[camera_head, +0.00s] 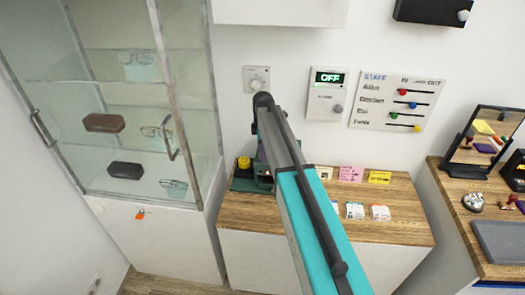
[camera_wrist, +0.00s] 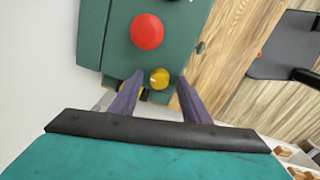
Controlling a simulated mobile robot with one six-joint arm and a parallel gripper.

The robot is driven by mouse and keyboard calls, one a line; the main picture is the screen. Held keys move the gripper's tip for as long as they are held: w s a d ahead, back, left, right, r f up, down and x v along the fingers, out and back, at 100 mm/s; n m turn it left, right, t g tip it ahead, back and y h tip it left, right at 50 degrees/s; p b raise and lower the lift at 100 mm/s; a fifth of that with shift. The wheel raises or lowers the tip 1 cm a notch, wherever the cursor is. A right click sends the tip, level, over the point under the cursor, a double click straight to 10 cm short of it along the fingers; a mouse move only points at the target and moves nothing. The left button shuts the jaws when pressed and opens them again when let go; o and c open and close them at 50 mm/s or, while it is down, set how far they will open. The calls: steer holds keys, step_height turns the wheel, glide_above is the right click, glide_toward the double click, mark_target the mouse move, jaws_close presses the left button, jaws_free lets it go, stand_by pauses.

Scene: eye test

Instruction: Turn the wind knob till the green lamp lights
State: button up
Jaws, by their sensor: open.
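A dark green box (camera_wrist: 118,45) fills the upper left of the wrist view. It carries a red round part (camera_wrist: 146,31), a small yellow round part (camera_wrist: 159,78) and a black part cut off at the top edge. In the head view the green box (camera_head: 242,184) sits at the left end of the wooden counter, partly hidden by my arm. My gripper (camera_wrist: 160,80) is open, its two purple fingers either side of the yellow part in the picture; I cannot tell whether they touch it. I cannot make out which part is the wind knob, nor a lit green lamp.
A glass cabinet (camera_head: 125,110) stands close on the left. The wall holds a plate with a dial (camera_head: 257,84), a panel reading OFF (camera_head: 327,100) and a staff board (camera_head: 395,100). Notes and small boxes lie on the counter (camera_head: 400,227). A second counter is at right.

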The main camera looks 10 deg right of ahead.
steer(key=shift+f, duration=0.2)
steer(key=c, duration=1)
steer(key=shift+c, duration=0.2)
